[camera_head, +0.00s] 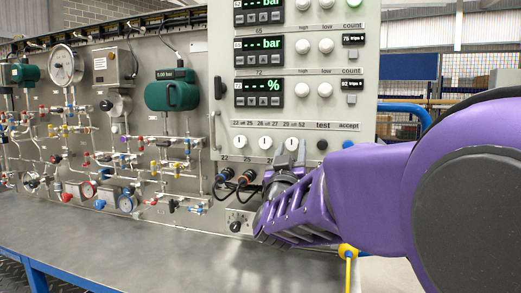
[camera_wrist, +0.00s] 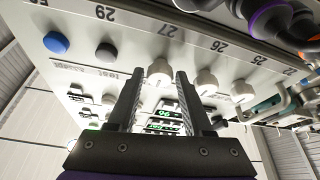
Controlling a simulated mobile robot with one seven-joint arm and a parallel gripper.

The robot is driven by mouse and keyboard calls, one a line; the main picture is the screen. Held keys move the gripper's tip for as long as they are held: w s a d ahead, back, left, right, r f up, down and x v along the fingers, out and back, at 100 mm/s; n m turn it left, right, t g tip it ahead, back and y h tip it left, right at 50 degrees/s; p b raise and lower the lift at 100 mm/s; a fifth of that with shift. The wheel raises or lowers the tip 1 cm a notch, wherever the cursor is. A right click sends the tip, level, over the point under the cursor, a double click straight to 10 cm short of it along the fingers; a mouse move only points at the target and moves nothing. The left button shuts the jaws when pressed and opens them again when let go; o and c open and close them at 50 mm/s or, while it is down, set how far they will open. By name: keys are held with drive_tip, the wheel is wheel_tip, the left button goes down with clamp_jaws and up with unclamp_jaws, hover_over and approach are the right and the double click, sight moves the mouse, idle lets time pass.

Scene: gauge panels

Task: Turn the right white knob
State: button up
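The right white knob (camera_head: 291,143) is the last of three white knobs in the bottom row of the grey control panel. My gripper (camera_head: 290,160) is just below and in front of it, pointing up at it. In the wrist view this knob (camera_wrist: 160,69) stands between the tips of my two open fingers (camera_wrist: 160,78). A small gap shows on each side, so I see no grip on it. The middle knob (camera_head: 265,143) and left knob (camera_head: 240,143) are beside it; the wrist view shows them reversed, to the right of my fingers.
A dark button (camera_head: 322,145) and a blue button (camera_head: 348,145) sit right of the knobs. Cable connectors (camera_head: 246,177) hang below the panel. The grey bench top (camera_head: 130,240) is clear.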

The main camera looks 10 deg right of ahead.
clamp_jaws()
drive_tip(key=shift+f+m+b, duration=0.15)
drive_tip(key=shift+m+b, duration=0.25)
drive_tip(key=shift+b, duration=0.05)
drive_tip(key=shift+a+m+h+b, duration=0.1)
drive_tip(key=shift+m+h+b, duration=0.4)
drive_tip(key=shift+m+b, duration=0.3)
drive_tip(key=shift+m+g+h+b, duration=0.5)
drive_tip(key=shift+m+h+b, duration=0.3)
drive_tip(key=shift+m, duration=0.4)
drive_tip(key=m, duration=0.1)
drive_tip(key=m+g+h+b, duration=0.1)
drive_tip(key=m, duration=0.1)
drive_tip(key=shift+w+a+m+h, duration=0.1)
drive_tip(key=shift+m+h, duration=0.2)
drive_tip(key=shift+a+r+m+g+h, duration=0.15)
drive_tip(key=shift+m+g+h, duration=0.25)
drive_tip(key=shift+m, duration=0.7)
drive_tip(key=shift+d+r+m+g+h, duration=0.1)
drive_tip(key=shift+m+g+h, duration=0.25)
drive_tip(key=shift+m, duration=0.75)
drive_tip(key=shift+g, duration=0.25)
